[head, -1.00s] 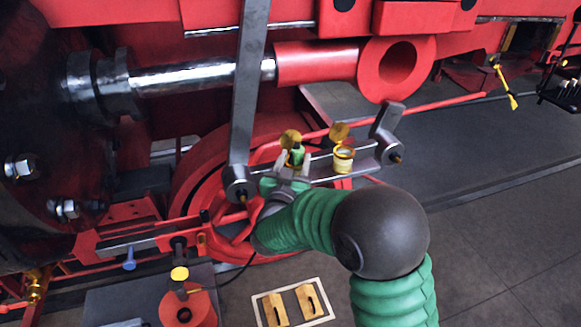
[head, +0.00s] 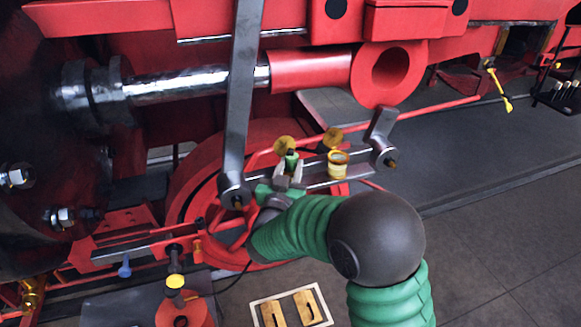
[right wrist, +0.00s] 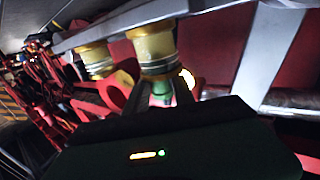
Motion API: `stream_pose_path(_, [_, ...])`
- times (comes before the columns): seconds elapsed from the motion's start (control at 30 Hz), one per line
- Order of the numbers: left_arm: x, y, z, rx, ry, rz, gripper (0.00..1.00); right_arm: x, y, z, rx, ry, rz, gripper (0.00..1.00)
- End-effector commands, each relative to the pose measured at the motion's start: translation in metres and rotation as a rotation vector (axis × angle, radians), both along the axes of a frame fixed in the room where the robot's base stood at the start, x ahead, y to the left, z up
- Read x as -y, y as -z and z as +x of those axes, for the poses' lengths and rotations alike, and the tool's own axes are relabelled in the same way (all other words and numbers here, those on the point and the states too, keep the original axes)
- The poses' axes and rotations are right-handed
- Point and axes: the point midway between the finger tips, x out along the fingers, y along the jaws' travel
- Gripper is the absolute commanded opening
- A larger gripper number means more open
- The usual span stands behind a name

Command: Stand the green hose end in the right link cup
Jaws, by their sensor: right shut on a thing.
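My right gripper (head: 289,177), on the green ribbed arm, is shut on the small green hose end (head: 292,159) by the grey link bar. In the right wrist view the green piece (right wrist: 160,88) sits between the fingers, close to a brass-yellow cup; I cannot tell if they touch. The right link cup (head: 338,164), yellow and pale with a brass lid (head: 332,138) raised behind it, stands on the bar to the right of the hose end, apart from it. Another brass lid (head: 284,143) shows behind the hose end; its cup is mostly hidden. My left gripper is not in view.
A grey upright lever (head: 240,95) stands left of the gripper. A short grey arm (head: 381,138) ends the bar at right. A red ring-ended rod (head: 389,72) lies above. A red can (head: 181,308) and a framed board (head: 263,317) are below.

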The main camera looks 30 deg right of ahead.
Motion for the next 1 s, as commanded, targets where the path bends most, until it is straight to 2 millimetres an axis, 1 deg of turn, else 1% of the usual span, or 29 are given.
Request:
stream_pose_path(0.2, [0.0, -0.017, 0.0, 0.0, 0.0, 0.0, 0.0, 0.0, -0.021, 0.0, -0.001, -0.001, 0.001, 0.0])
stream_pose_path(0.8, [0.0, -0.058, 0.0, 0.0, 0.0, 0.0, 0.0, 0.0, -0.073, 0.0, 0.004, 0.0, 0.0, 0.0])
stream_pose_path(0.9, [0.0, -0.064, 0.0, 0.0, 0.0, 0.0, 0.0, 0.0, -0.081, -0.001, 0.004, 0.0, 0.0, 0.0])
stream_pose_path(1.0, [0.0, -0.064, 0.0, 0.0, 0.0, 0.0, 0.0, 0.0, -0.082, -0.001, 0.003, 0.0, -0.001, 0.0])
